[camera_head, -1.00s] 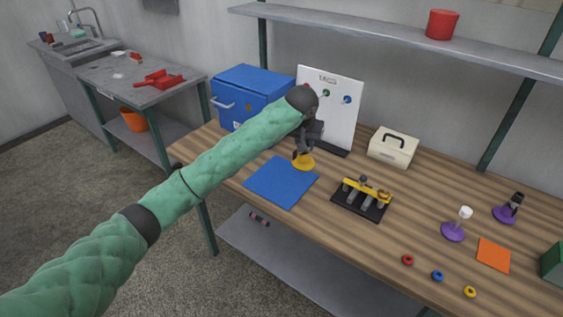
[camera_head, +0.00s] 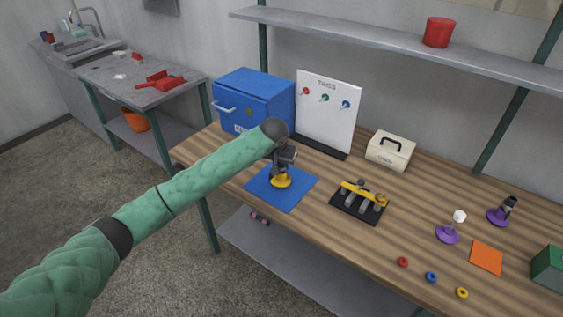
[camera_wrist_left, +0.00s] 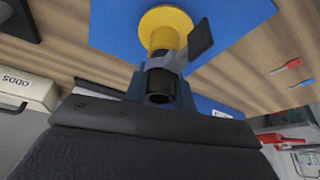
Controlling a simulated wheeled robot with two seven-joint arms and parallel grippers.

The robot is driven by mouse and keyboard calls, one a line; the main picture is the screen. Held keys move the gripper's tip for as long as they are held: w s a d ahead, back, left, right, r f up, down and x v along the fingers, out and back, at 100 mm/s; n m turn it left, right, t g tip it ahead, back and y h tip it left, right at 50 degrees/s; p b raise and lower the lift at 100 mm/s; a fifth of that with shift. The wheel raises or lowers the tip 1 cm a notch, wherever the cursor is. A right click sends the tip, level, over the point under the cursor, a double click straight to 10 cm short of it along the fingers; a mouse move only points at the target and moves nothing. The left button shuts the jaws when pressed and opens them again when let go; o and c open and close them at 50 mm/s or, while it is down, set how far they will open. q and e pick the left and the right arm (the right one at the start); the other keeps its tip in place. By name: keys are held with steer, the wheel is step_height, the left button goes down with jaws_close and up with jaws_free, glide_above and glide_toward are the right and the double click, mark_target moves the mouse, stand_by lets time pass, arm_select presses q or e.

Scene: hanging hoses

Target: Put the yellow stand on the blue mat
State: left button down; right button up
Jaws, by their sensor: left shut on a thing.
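The yellow stand (camera_head: 281,182) has a round base and a short upright post. It is over the blue mat (camera_head: 292,199), near the mat's back middle; whether its base touches the mat I cannot tell. My left gripper (camera_head: 282,160) is shut on the stand's upper part from above. In the left wrist view the yellow stand (camera_wrist_left: 165,30) shows between the fingers of the left gripper (camera_wrist_left: 175,62), with the blue mat (camera_wrist_left: 115,30) behind its base. The stand looks upright. My right gripper is not in view.
A black rack with a yellow bar (camera_head: 362,200) stands right of the mat. A white tag board (camera_head: 327,115), a blue box (camera_head: 252,98) and a cream case (camera_head: 390,150) stand behind. Purple stands (camera_head: 448,234) and coloured rings (camera_head: 431,277) lie to the right.

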arm_select(q)
steer(key=shift+f, duration=0.2)
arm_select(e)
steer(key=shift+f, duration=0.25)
arm_select(q)
steer(key=c, duration=1.1)
jaws_free()
steer(key=shift+f, duration=0.1)
steer(key=shift+c, duration=0.2)
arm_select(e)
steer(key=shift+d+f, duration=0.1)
arm_select(q)
steer(key=shift+s+r, duration=0.1)
steer(key=shift+r, duration=0.35)
steer(key=b+v, duration=0.3)
steer(key=v, duration=0.8)
steer(key=shift+r, duration=0.15)
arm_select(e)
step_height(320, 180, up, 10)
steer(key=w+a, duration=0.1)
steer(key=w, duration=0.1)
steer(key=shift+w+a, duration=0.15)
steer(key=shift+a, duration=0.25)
arm_select(q)
steer(key=shift+s, duration=0.2)
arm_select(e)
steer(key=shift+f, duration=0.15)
